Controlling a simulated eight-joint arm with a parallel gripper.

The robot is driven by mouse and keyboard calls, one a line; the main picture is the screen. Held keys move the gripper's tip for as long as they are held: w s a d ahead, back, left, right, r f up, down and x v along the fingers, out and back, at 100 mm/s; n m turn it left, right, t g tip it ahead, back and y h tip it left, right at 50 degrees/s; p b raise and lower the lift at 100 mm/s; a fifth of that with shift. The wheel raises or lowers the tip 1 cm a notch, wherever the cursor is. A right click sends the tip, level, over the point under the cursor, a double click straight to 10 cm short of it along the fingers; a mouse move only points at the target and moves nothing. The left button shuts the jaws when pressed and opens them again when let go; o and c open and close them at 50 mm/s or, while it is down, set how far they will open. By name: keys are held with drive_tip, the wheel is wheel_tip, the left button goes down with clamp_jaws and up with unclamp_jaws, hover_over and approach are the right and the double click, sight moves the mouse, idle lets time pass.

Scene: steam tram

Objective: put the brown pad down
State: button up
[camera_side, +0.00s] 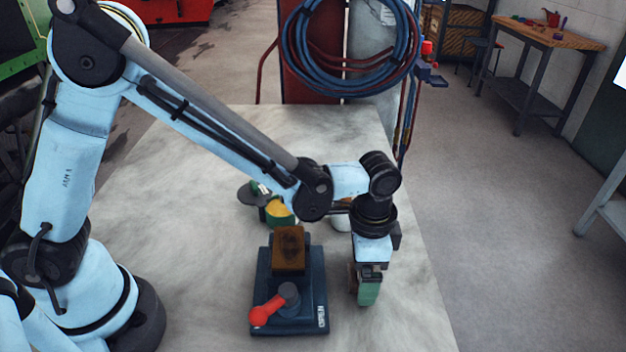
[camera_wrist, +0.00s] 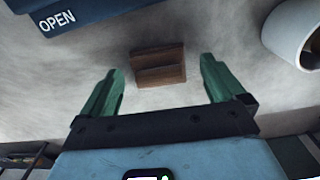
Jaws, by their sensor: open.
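A brown pad (camera_wrist: 158,68) shows in the wrist view, between and just beyond my green fingertips, over the pale tabletop. It looks like a small block with a stepped face. I cannot tell whether it touches the table. My gripper (camera_wrist: 160,66) is open, with a gap between each finger and the pad. In the side view my gripper (camera_side: 368,292) points down, right of a dark blue fixture (camera_side: 262,290). A sliver of brown (camera_side: 351,276) shows at its left side; the rest is hidden behind the gripper.
The fixture carries a brown block (camera_side: 290,250) and a red-knobbed lever (camera_side: 266,311); its "OPEN" label (camera_wrist: 57,20) shows in the wrist view. A white cup (camera_wrist: 292,32) stands nearby. Yellow and green items (camera_side: 278,211) lie behind the fixture. The table's right edge is close.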

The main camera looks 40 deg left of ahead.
wheel_tip(320, 180, up, 10)
drive_tip(key=s+a+r+n+t, duration=0.1)
drive_tip(key=s+a+n+t, duration=0.2)
drive_tip(key=a, duration=0.7)
drive_tip(key=s+a+r+n+t, duration=0.2)
drive_tip(key=a+n, duration=0.4)
drive_tip(key=a, duration=0.4)
drive_tip(key=shift+s+a+r+t, duration=0.15)
drive_tip(key=shift+s+a+t, duration=0.1)
drive_tip(key=shift+s+t, duration=0.75)
drive_tip(key=shift+o, duration=0.5)
drive_tip(key=shift+w, duration=0.15)
